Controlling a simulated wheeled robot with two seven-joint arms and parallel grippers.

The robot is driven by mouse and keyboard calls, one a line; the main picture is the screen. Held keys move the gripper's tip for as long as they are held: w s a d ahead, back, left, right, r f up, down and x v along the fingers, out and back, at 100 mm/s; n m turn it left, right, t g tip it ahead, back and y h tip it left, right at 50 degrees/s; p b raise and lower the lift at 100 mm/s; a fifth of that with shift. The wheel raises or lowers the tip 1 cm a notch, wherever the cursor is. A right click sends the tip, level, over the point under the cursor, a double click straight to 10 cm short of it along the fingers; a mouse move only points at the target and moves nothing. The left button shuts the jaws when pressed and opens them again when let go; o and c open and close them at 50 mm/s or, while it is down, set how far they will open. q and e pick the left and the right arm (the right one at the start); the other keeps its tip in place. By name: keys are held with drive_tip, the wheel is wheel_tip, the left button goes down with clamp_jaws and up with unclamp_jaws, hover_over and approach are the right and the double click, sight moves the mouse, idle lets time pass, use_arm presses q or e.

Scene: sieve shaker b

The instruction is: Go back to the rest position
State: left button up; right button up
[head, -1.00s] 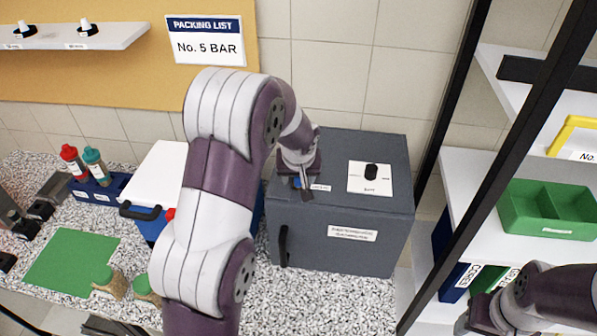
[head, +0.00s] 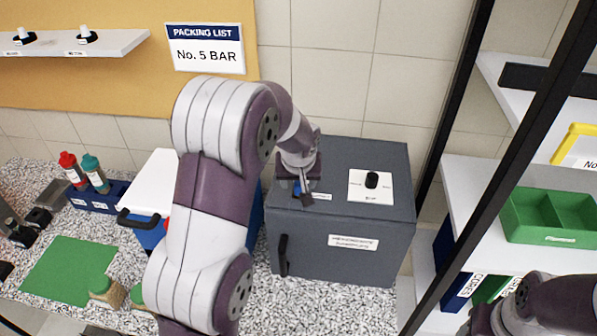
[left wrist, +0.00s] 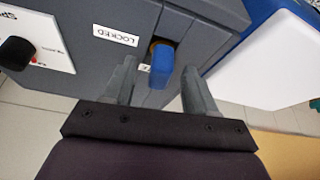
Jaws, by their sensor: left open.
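My left gripper (head: 303,196) is over the front left of the top of a grey box (head: 345,225). In the left wrist view it is open (left wrist: 160,82), with one finger on each side of a blue lever (left wrist: 162,66) on the box. I see gaps between the fingers and the lever. A "LOCKED" label (left wrist: 115,36) is beside the lever. In the head view the lever (head: 297,188) is mostly hidden by the gripper. My right gripper (head: 482,322) is at the lower right by the shelf; its fingers are not clear.
A black knob (head: 371,180) on a white plate is on the box top. A blue and white cooler (head: 155,190) is left of the box, partly behind my left arm. A black-framed shelf with a green tray (head: 550,215) stands at right. A green mat (head: 70,270) lies at left.

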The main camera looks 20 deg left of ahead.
use_arm(q)
drive_tip(key=b+v, duration=0.3)
drive_tip(key=v, duration=0.8)
drive_tip(key=s+d+f+m+g+h+b, duration=0.1)
drive_tip(key=s+f+b, duration=0.3)
drive_tip(key=s+f, duration=0.5)
drive_tip(key=s+d+f+m+g+b, duration=0.1)
drive_tip(key=s+d+f+m+b, duration=0.2)
drive_tip(key=s+f, duration=0.6)
wheel_tip(320, 180, down, 7)
drive_tip(key=d+b, duration=0.1)
drive_tip(key=b, duration=0.1)
drive_tip(key=shift+s+r+m+g+h+b, duration=0.2)
drive_tip(key=shift+s+m+g+h+b, duration=0.1)
drive_tip(key=shift+m+h, duration=0.1)
